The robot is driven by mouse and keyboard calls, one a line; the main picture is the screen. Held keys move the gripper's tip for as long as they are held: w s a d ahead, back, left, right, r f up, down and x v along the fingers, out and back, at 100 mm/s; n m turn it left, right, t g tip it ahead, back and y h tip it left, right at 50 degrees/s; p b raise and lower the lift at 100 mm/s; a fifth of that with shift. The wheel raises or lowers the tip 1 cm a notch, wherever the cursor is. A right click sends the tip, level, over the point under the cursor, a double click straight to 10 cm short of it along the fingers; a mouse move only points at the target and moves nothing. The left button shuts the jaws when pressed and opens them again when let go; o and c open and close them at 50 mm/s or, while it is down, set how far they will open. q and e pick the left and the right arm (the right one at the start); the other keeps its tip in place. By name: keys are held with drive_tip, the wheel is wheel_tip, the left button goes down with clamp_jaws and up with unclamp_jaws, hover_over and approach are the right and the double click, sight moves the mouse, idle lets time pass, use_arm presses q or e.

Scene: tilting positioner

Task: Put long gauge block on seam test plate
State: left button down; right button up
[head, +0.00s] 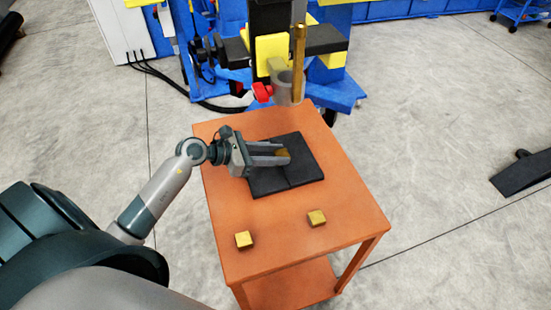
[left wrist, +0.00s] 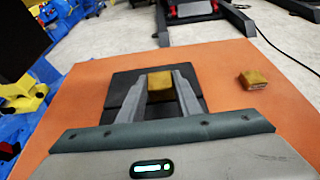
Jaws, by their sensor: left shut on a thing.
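The seam test plate (head: 297,187) is a dark square plate with a line across it, lying on the orange table. My left gripper (head: 285,153) reaches in from the left over the plate and is shut on a gold gauge block (head: 284,156). In the left wrist view the gold gauge block (left wrist: 161,85) sits between the two grey fingertips, over the dark plate (left wrist: 122,92). The fingers hide part of it, so its full length does not show. I cannot tell whether it touches the plate. My right gripper is out of view.
Two more small gold blocks (head: 244,240) (head: 317,218) lie on the orange table (head: 350,235) near its front. Behind the table stands the positioner with a grey cup (head: 285,88) and an upright brass rod (head: 299,60). The table's right side is clear.

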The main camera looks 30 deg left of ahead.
use_arm(q)
drive_tip(key=shift+f, duration=0.95)
drive_tip(key=shift+f+p, duration=0.3)
drive_tip(key=shift+f, duration=0.15)
drive_tip(key=c, duration=1.7)
unclamp_jaws()
drive_tip(key=shift+f, duration=0.1)
drive_tip(key=o, duration=0.4)
drive_tip(key=shift+r, duration=0.2)
